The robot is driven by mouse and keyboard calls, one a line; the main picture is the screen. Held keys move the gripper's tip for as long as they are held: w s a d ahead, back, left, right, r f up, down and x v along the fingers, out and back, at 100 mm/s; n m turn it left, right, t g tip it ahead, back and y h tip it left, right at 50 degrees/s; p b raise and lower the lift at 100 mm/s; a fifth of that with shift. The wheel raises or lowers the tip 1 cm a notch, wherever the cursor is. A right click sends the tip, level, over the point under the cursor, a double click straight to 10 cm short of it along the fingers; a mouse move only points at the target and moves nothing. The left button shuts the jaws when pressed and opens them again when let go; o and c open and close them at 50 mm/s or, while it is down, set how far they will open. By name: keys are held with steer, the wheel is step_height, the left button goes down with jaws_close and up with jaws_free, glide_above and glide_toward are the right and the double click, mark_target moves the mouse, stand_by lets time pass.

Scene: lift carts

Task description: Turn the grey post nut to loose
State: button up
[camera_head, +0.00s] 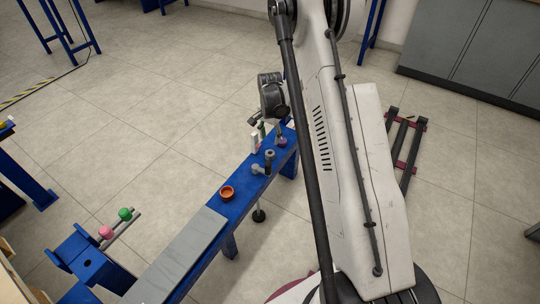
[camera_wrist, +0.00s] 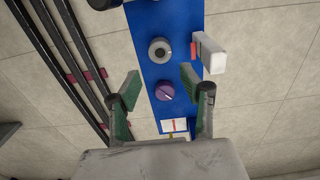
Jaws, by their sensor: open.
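A round grey nut on a post with a dark centre (camera_wrist: 160,50) stands on the blue bench, seen from above in the wrist view. In the head view a small grey post (camera_head: 270,155) stands near the bench's far end. My gripper (camera_wrist: 159,80) is open and empty, with its green-backed fingers apart. In the wrist view the nut appears beyond the fingertips, and a purple knob (camera_wrist: 165,91) shows between the fingers. No contact shows. I cannot tell the nut's turn from these views.
A white block (camera_wrist: 209,53) with a red mark stands right of the nut. A small label card (camera_wrist: 174,126) lies past the purple knob. The blue bench (camera_head: 233,203) also carries an orange bowl (camera_head: 227,193) and a grey plate (camera_head: 178,258). Dark rails (camera_head: 407,160) lie on the floor at right.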

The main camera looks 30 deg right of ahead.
mark_target(270, 152)
step_height(270, 152, down, 10)
steer(key=b, duration=0.3)
steer(key=shift+c, duration=0.2)
steer(key=c, duration=0.8)
steer(key=shift+n, duration=0.3)
steer(key=n, duration=1.1)
steer(key=shift+n, duration=0.3)
